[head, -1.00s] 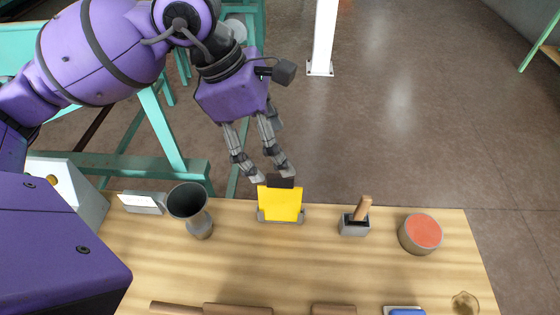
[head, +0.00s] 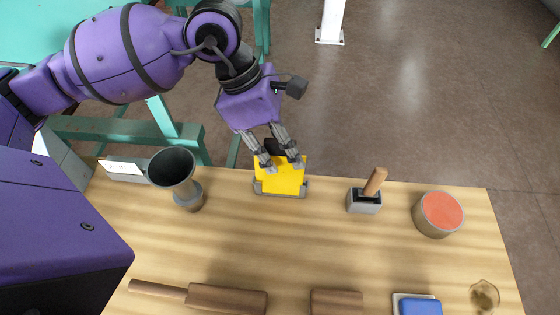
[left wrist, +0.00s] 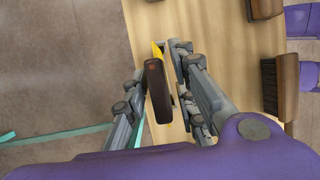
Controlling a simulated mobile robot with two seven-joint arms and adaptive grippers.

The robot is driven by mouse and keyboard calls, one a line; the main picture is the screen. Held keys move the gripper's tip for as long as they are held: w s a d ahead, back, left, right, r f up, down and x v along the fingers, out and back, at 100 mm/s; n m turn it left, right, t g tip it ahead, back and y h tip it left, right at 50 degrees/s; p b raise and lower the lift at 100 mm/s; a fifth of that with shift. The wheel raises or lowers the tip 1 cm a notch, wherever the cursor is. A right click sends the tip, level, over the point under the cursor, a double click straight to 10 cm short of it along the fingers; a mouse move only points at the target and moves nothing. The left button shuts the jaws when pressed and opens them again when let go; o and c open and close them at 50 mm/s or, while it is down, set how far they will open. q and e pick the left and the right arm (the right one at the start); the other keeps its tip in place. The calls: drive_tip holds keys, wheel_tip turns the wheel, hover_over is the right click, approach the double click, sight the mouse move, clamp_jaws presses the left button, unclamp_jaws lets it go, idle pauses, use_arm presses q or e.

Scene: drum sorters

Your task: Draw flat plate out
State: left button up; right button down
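The flat plate (head: 280,180) is yellow with a dark handle on top. It stands upright in a grey holder (head: 281,195) near the table's far edge. My left gripper (head: 283,164) is at the plate's upper part, pointing down. In the left wrist view, the dark brown handle (left wrist: 157,92) lies between the two spread fingers. Only a sliver of yellow shows past the handle there. My right gripper is in neither view.
A grey cup-like vessel (head: 178,178) stands left of the holder. A wooden-handled tool in a grey block (head: 364,201) and a round tin with an orange top (head: 438,214) stand right. Brown wooden pieces (head: 226,299) and a blue-topped block (head: 420,306) line the near side. The table's middle is clear.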

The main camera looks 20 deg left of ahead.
sight(289, 167)
use_arm(q)
drive_tip(key=x, duration=0.4)
clamp_jaws()
